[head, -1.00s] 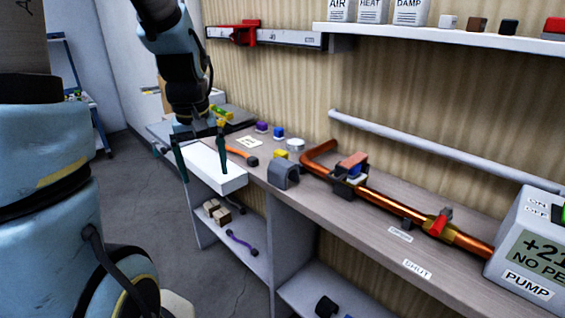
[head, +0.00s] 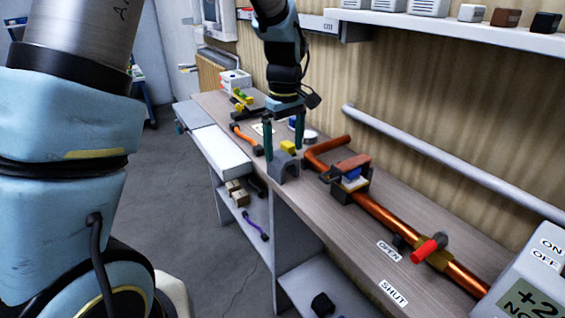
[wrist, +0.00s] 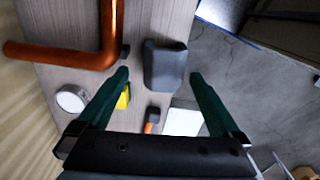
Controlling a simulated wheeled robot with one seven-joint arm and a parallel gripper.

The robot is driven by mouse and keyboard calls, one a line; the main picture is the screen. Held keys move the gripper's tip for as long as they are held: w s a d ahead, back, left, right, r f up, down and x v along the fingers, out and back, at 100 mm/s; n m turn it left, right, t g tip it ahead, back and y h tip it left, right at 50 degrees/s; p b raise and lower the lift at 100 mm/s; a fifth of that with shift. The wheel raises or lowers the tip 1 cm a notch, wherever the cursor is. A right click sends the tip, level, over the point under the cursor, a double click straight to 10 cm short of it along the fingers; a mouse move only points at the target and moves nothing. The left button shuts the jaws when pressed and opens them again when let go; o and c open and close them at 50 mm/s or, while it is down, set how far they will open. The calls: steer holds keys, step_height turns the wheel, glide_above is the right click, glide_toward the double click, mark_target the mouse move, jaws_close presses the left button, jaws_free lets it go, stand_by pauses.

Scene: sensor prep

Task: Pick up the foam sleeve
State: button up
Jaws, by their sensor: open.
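The foam sleeve looks to be the grey, arch-shaped piece (head: 283,172) standing on the bench, hollow side down. In the wrist view the grey sleeve (wrist: 166,66) lies between and just beyond the fingertips. My gripper (head: 283,153) points down over it, with one dark green finger towards each side. It also shows in the wrist view (wrist: 160,76), open and with nothing held. I cannot tell from these frames whether a fingertip touches the sleeve.
A yellow block (head: 288,146) sits close behind the sleeve. A copper pipe (head: 385,212) with a red-handled valve (head: 425,250) runs along the bench to the right. A white drawer (head: 222,152) juts out at the left.

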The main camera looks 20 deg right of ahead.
mark_target(283, 155)
steer(key=f, duration=0.1)
steer(key=f+p, duration=0.1)
steer(key=f, duration=0.2)
steer(key=shift+s+a+f+p, duration=0.15)
steer(key=shift+a+p, duration=0.15)
steer(key=shift+f, duration=0.5)
steer(key=c, duration=1.2)
